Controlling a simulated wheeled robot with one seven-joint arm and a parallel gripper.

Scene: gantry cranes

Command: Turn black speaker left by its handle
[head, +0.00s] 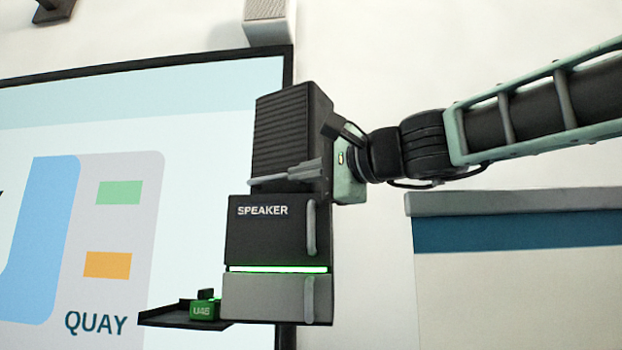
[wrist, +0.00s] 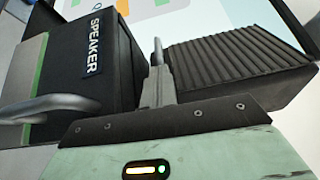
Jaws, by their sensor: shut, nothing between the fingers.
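The black speaker (head: 270,230) stands in the middle of the head view, with a ribbed upper part (head: 285,125), white lettering and a lit green strip. An upright grey handle (head: 310,228) is on its right front edge; another grey handle (head: 309,299) is below. My gripper (head: 252,182) is shut and empty, pointing left across the speaker just above the lettered box and the upper handle. In the wrist view the shut fingers (wrist: 158,45) lie between the lettered speaker box (wrist: 100,60) and the ribbed part (wrist: 235,62). A grey handle (wrist: 50,106) shows at left, apart from the fingers.
A dark shelf (head: 165,318) with a green U45 block (head: 204,310) sits at the speaker's lower left. A large screen (head: 120,200) is behind. A blue and cream block with a grey top (head: 515,201) stands at right, below my arm. Open wall lies above it.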

